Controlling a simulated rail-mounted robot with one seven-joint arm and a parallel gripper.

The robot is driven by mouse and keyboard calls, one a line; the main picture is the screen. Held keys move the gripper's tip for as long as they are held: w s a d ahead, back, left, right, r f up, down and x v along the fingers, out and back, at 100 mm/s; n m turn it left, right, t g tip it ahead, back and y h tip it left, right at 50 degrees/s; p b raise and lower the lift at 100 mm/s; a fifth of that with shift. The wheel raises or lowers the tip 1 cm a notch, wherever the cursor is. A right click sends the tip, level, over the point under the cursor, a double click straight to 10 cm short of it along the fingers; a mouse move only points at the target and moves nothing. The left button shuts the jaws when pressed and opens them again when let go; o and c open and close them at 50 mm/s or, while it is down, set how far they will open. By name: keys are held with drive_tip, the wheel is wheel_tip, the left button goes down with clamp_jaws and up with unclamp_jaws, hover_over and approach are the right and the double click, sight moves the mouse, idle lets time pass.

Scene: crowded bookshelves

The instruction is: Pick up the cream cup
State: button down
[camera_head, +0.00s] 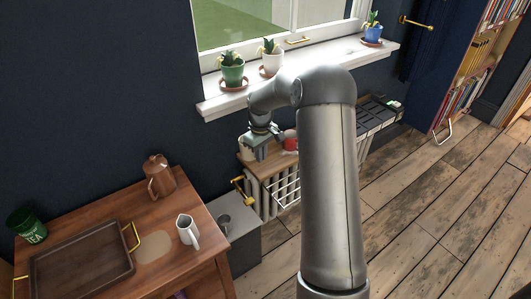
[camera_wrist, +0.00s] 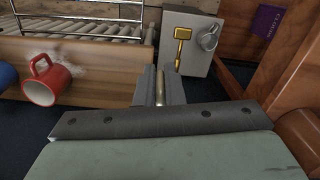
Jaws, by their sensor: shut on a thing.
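In the head view the cream cup (camera_head: 245,148) shows as a small pale shape at the left end of the wooden shelf, partly hidden by my gripper (camera_head: 254,143). I cannot tell whether it touches the shelf. In the wrist view my gripper (camera_wrist: 160,88) has its fingers close together on a thin pale strip, seen edge-on, which fits the cup's wall or handle. The rest of the cup is not visible there.
A red mug (camera_wrist: 47,80) stands on the wooden shelf (camera_wrist: 95,55) above the radiator. The side table (camera_head: 190,197) holds a copper pot (camera_head: 159,177), a white jug (camera_head: 187,231) and a dark tray (camera_head: 80,262). Potted plants (camera_head: 232,72) line the windowsill above.

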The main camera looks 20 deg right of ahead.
drive_tip(key=shift+s+a+r, duration=0.4)
drive_tip(key=shift+s+a, duration=0.15)
drive_tip(key=shift+a, duration=0.1)
drive_tip(key=shift+s+a+r, duration=0.4)
drive_tip(key=shift+s+a, duration=0.1)
drive_tip(key=shift+a, duration=0.15)
drive_tip(key=shift+d, duration=0.1)
idle(1.7)
